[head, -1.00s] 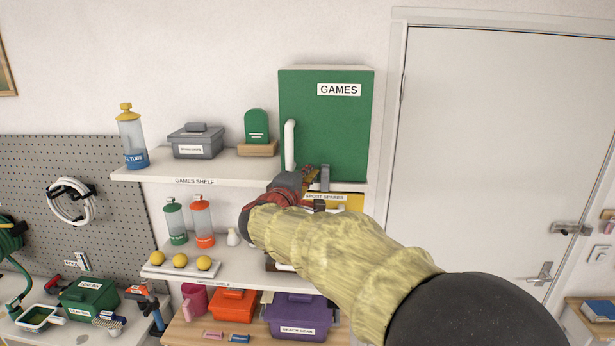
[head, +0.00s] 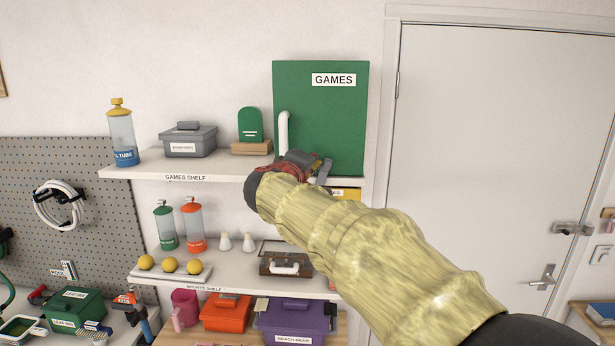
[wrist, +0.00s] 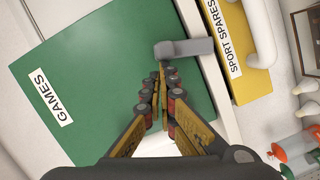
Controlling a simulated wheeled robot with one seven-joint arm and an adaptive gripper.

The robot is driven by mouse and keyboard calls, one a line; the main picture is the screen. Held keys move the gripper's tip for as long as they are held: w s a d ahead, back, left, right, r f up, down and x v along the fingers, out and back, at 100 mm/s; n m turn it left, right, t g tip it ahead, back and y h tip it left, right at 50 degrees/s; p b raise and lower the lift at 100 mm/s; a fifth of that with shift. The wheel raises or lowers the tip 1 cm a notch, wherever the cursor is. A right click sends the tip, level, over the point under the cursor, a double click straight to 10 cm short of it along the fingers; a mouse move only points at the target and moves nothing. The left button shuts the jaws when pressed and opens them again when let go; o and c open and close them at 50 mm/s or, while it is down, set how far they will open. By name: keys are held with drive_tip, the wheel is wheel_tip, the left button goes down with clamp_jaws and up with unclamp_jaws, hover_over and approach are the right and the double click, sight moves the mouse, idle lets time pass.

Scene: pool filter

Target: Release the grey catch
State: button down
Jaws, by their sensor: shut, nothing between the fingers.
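The grey catch (wrist: 188,47) is a short bar with a rounded end, on the lower edge of the green GAMES cabinet door (wrist: 100,85). In the wrist view it lies across the door edge, with its rounded end over the green face. In the head view the catch (head: 324,171) is partly hidden by my gripper (head: 318,164). In the wrist view my gripper (wrist: 161,78) is shut and empty, its fingertips close to the rounded end of the catch. I cannot tell whether they touch. The green door (head: 325,120) looks shut and has a white handle (head: 283,135).
A yellow SPORT SPARES box (wrist: 240,45) sits just beside the catch. The games shelf holds a grey box (head: 188,142) and a clear tube (head: 121,135) to the left. A brown case (head: 272,262) stands on the lower shelf. A white door (head: 490,150) is at the right.

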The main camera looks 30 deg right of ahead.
sight(331, 160)
drive_tip(key=d+m+b, duration=0.1)
drive_tip(key=b, duration=0.1)
drive_tip(key=s+d+m+y+b, duration=0.1)
drive_tip(key=m+b, duration=0.1)
drive_tip(key=b, duration=0.1)
drive_tip(key=s+d+m+b, duration=0.1)
drive_tip(key=b, duration=0.1)
drive_tip(key=shift+s+d+f+m+y, duration=0.2)
drive_tip(key=shift+f+m+y, duration=0.1)
drive_tip(key=shift+m, duration=0.1)
drive_tip(key=d+m+b, duration=0.1)
drive_tip(key=s+f+m+y+b, duration=0.1)
drive_tip(key=m+b, duration=0.1)
drive_tip(key=d+m+b, duration=0.1)
drive_tip(key=b, duration=0.1)
drive_tip(key=shift+s+d+f+t+y, duration=0.2)
drive_tip(key=shift+s+d+t+y, duration=0.1)
drive_tip(key=shift+s, duration=0.15)
